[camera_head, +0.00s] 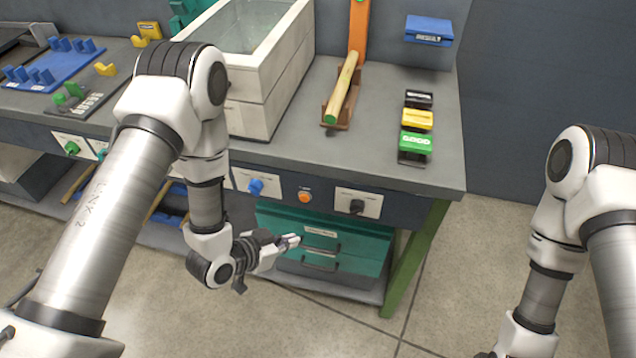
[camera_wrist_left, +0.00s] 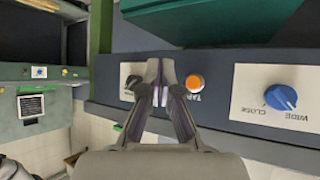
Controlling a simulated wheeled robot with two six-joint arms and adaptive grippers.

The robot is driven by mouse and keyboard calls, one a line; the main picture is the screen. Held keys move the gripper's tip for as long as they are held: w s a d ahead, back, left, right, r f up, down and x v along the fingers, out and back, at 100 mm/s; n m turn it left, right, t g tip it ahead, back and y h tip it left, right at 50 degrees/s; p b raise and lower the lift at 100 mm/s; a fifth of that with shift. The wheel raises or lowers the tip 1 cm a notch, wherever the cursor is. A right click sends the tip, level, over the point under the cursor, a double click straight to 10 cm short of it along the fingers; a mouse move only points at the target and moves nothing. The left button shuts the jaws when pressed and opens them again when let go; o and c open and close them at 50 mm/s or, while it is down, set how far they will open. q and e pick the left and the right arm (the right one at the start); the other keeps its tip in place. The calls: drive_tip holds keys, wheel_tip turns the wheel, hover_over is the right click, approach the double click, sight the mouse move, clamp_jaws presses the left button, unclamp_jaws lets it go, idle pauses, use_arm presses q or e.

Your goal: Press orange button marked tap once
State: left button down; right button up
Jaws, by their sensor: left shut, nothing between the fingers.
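The orange button (camera_head: 305,197) is on the front panel of the workbench, between a blue knob and a black knob. In the left wrist view the orange button (camera_wrist_left: 194,83) has the label TAP beside it. My left gripper (camera_head: 296,240) is shut and empty, below and slightly left of the button in the head view. In the left wrist view its fingertips (camera_wrist_left: 161,66) appear just left of the button; I cannot tell the exact gap to the panel. My right arm shows at the right edge, but its gripper is out of frame.
A blue knob (camera_head: 256,187) marked WIDE and CLOSE and a black knob (camera_head: 357,206) flank the button. A teal drawer unit (camera_head: 335,245) stands under the bench. The bench top (camera_head: 385,165) holds a white bin and colored blocks. Floor in front is clear.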

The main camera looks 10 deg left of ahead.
sight(304, 198)
use_arm(q)
drive_tip(key=w, duration=0.8)
drive_tip(key=shift+r, duration=0.35)
drive_tip(key=shift+w, duration=0.15)
idle(1.3)
drive_tip(key=shift+w, duration=0.35)
drive_tip(key=shift+w+b, duration=0.3)
drive_tip(key=shift+w, duration=0.05)
idle(0.6)
drive_tip(key=shift+s, duration=0.8)
